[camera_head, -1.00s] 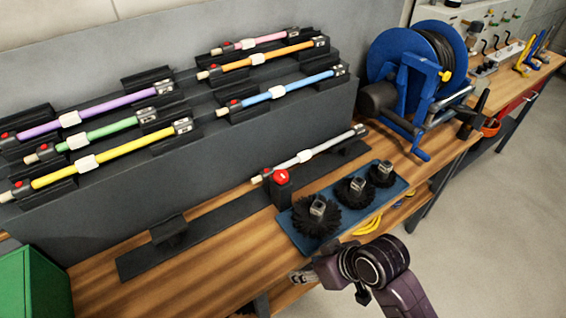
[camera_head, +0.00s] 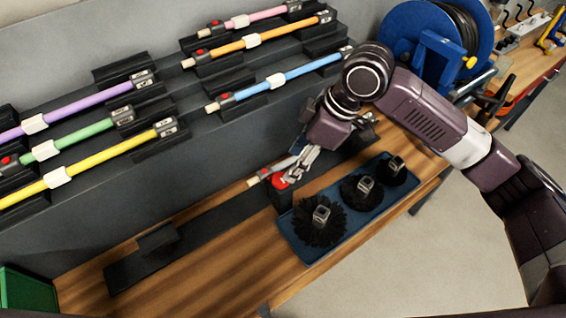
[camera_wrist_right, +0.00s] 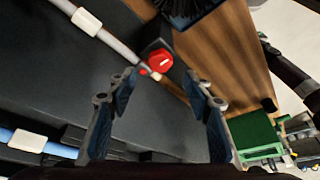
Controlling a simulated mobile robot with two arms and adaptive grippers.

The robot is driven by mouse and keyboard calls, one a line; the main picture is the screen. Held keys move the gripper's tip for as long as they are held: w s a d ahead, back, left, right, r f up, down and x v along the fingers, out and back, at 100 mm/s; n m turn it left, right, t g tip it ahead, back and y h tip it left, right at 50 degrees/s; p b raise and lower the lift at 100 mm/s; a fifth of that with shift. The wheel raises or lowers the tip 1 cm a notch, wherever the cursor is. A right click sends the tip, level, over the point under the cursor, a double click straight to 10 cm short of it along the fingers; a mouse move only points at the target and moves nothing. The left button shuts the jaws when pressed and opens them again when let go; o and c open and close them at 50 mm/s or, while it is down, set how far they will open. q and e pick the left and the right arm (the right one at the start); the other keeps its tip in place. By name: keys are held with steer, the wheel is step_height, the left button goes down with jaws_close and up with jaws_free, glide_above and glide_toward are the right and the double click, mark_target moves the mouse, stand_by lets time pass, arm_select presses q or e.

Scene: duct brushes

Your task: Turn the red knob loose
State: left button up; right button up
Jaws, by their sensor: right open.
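The red knob (camera_head: 279,182) sits on a small black block beside the near end of a silver-grey rod (camera_head: 262,177). My right gripper (camera_head: 293,168) is over the knob and partly covers it and the rod. In the right wrist view the knob (camera_wrist_right: 159,60) shows just beyond the gap between the open, empty fingers (camera_wrist_right: 161,88). I cannot tell whether a finger touches the knob. The rod (camera_wrist_right: 113,41) runs up and left from there, with a white collar on it. My left gripper is not in view.
A blue tray (camera_head: 304,257) with three black brushes stands close right of the knob. Coloured rods, such as the yellow one (camera_head: 110,157), lie on the stepped grey rack behind. A blue hose reel (camera_head: 400,25) stands at the back right. The front bench wood (camera_head: 225,275) is clear.

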mark_target(281, 178)
steer(key=p+x, duration=0.1)
steer(key=x, duration=0.4)
steer(key=shift+a+f, duration=0.15)
steer(key=shift+f, duration=0.2)
steer(key=shift+a+f, duration=0.1)
steer(key=shift+f, duration=0.25)
steer(key=shift+a+f, duration=0.1)
steer(key=shift+f, duration=0.15)
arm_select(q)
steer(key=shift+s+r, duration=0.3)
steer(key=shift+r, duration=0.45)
arm_select(e)
steer(key=shift+f, duration=0.1)
steer(key=shift+w, duration=0.1)
steer(key=c, duration=1.1)
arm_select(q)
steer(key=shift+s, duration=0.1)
